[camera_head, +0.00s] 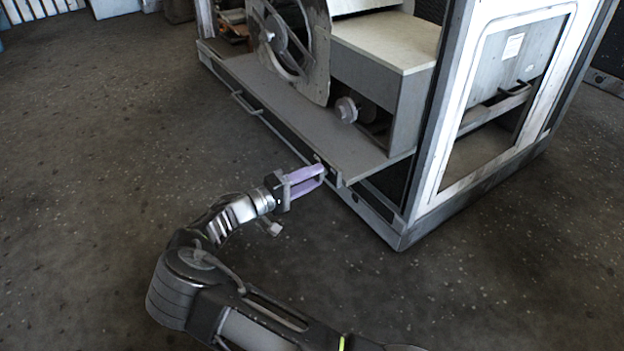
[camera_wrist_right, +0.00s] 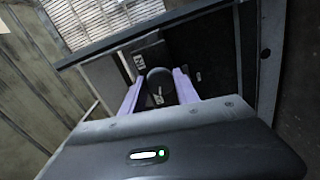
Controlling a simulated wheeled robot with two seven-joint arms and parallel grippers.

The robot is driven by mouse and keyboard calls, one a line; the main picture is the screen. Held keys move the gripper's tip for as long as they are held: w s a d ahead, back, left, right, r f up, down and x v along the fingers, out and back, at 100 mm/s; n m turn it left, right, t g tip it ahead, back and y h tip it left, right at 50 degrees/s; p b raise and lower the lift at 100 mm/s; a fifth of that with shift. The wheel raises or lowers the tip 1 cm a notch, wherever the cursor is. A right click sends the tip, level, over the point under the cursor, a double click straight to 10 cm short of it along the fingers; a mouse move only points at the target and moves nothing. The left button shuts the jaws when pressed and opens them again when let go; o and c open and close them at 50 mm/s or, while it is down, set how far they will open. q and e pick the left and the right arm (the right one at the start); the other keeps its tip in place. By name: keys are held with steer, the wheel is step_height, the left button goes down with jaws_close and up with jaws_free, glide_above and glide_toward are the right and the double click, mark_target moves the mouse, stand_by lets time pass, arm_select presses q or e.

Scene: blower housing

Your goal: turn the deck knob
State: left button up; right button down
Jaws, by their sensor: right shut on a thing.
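My right gripper (camera_head: 322,171) reaches the front edge of the grey deck (camera_head: 330,140) in the head view, with its two purple fingers pointing at the edge. In the right wrist view, the fingers (camera_wrist_right: 158,86) stand either side of a dark round knob (camera_wrist_right: 160,80), the deck knob, and are shut on it. A small light mark shows on the knob's face. In the head view the knob is mostly hidden by the fingertips, so its turn angle cannot be read there. My left gripper is out of view.
The blower housing's round fan casing (camera_head: 300,45) stands on the deck, with a light metal knob (camera_head: 346,110) beside a box-shaped cover (camera_head: 390,40). A white frame post (camera_head: 440,130) rises right of my gripper. A handle (camera_head: 245,102) sits on the deck's front. The floor in front is clear.

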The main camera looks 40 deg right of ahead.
steer(key=shift+f+m, duration=0.1)
steer(key=shift+m, duration=0.5)
steer(key=c, duration=0.9)
jaws_free()
steer(key=a+p, duration=0.2)
steer(key=a, duration=0.6)
steer(key=shift+d, duration=0.15)
